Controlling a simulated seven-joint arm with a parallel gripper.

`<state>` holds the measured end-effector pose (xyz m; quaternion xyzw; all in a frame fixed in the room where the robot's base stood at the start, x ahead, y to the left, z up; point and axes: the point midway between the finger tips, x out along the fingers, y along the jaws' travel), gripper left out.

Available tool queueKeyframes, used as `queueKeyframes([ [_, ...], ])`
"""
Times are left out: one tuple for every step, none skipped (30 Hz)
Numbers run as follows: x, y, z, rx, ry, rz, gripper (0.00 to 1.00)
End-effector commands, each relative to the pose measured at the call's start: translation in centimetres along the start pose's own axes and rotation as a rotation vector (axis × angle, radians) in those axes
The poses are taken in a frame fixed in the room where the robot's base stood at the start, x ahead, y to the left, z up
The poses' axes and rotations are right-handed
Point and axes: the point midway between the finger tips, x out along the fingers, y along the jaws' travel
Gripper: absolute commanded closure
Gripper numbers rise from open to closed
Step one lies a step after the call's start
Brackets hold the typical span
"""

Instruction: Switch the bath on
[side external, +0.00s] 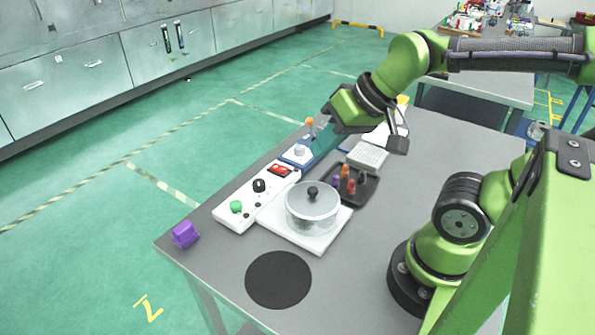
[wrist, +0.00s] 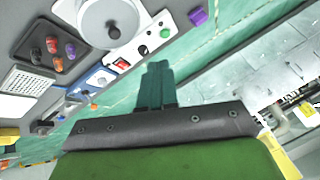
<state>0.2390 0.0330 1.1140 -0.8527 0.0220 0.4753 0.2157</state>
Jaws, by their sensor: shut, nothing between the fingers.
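The bath's white control panel (side external: 249,214) lies along the table's left side. It carries a green button (side external: 236,206), a black knob (side external: 259,185) and a red rocker switch (side external: 280,170); whether the rocker is on cannot be told. The panel adjoins a white base bearing a lidded clear pot (side external: 312,212). The red switch also shows in the wrist view (wrist: 122,64). My gripper (wrist: 156,66) is shut and empty, its fingers appearing in the wrist view just beside the switch, over the floor background. In the side view it is above the table, beyond the panel's far end.
A blue unit with a white knob (side external: 299,151) stands beyond the panel. A dark tray (side external: 363,193) with coloured pieces and a white rack (side external: 367,156) lie right of it. A purple block (side external: 185,234) is at the near-left corner. A black disc (side external: 278,280) lies in front.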

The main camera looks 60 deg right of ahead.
Motion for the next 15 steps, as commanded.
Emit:
queueKeyframes([
  [-0.5,-0.1,0.0,-0.005,0.020,-0.006,1.00],
  [-0.7,-0.2,0.0,-0.007,0.029,-0.009,1.00],
  [-0.7,-0.2,-0.1,-0.006,0.031,-0.009,1.00],
  [-0.6,-0.1,-0.1,-0.004,0.026,-0.007,1.00],
  [-0.3,0.0,0.0,0.001,0.015,-0.001,1.00],
  [0.1,0.2,-0.1,0.009,-0.005,0.007,1.00],
  [0.5,0.3,-0.3,0.016,-0.020,0.014,1.00],
  [0.9,0.3,-0.8,0.023,-0.034,0.022,1.00],
  [1.4,0.4,-1.6,0.035,-0.054,0.035,1.00],
  [1.8,0.6,-2.2,0.048,-0.073,0.046,1.00],
  [2.3,0.7,-3.0,0.067,-0.095,0.060,1.00],
  [2.9,0.9,-4.1,0.096,-0.122,0.080,1.00],
  [3.4,1.1,-4.9,0.124,-0.144,0.095,1.00],
  [3.9,1.3,-5.7,0.153,-0.164,0.113,1.00],
  [4.6,1.6,-6.8,0.195,-0.189,0.138,1.00],
])
